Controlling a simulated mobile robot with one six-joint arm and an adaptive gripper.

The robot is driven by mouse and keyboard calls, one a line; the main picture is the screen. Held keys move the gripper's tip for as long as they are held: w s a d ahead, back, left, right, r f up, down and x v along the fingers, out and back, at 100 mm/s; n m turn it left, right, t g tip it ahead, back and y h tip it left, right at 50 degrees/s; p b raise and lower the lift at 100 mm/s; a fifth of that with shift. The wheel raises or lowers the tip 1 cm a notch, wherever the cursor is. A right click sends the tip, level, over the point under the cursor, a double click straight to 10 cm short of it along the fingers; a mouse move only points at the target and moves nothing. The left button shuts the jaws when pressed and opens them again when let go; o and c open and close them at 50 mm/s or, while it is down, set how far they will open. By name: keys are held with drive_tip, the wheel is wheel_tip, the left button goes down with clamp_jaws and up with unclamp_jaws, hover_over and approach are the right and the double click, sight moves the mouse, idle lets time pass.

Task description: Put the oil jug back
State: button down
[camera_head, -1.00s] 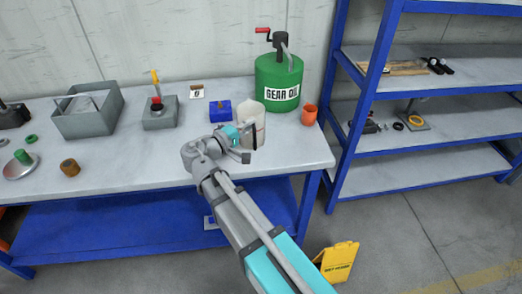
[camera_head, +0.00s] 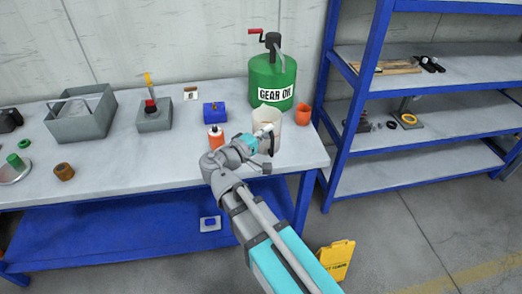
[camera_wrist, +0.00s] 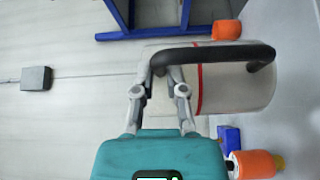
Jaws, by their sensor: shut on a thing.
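The oil jug (camera_head: 266,116) is a pale, off-white jug with a black handle, near the right end of the workbench in the head view. In the wrist view the jug (camera_wrist: 228,85) shows a red line around its body and its black handle facing the camera. My gripper (camera_head: 262,135) is at the jug's near side. In the wrist view my gripper (camera_wrist: 162,78) is shut on the jug at its handle, though the handle partly hides the fingertips. I cannot tell whether the jug's base touches the bench.
A green gear oil drum (camera_head: 272,78) stands behind the jug. An orange cup (camera_head: 302,115) is close on its right. A blue block (camera_head: 214,112) and an orange bottle (camera_head: 215,138) are on its left. The blue shelf (camera_head: 350,115) stands beyond the bench's right end.

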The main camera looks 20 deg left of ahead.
sight(276, 135)
drive_tip(key=d, duration=0.3)
drive_tip(key=shift+s, duration=0.2)
drive_tip(key=w+a+f+b, duration=0.1)
drive_tip(key=w+a, duration=0.1)
drive_tip(key=w+a+f+b, duration=0.1)
drive_tip(key=w+a, duration=0.1)
drive_tip(key=w+a+f+b, duration=0.2)
drive_tip(key=shift+w, duration=0.25)
drive_tip(key=w+a+f+b, duration=0.2)
drive_tip(key=w+f+b, duration=0.1)
drive_tip(key=f+b, duration=0.2)
drive_tip(key=shift+w+a, duration=0.15)
drive_tip(key=shift+a, duration=0.25)
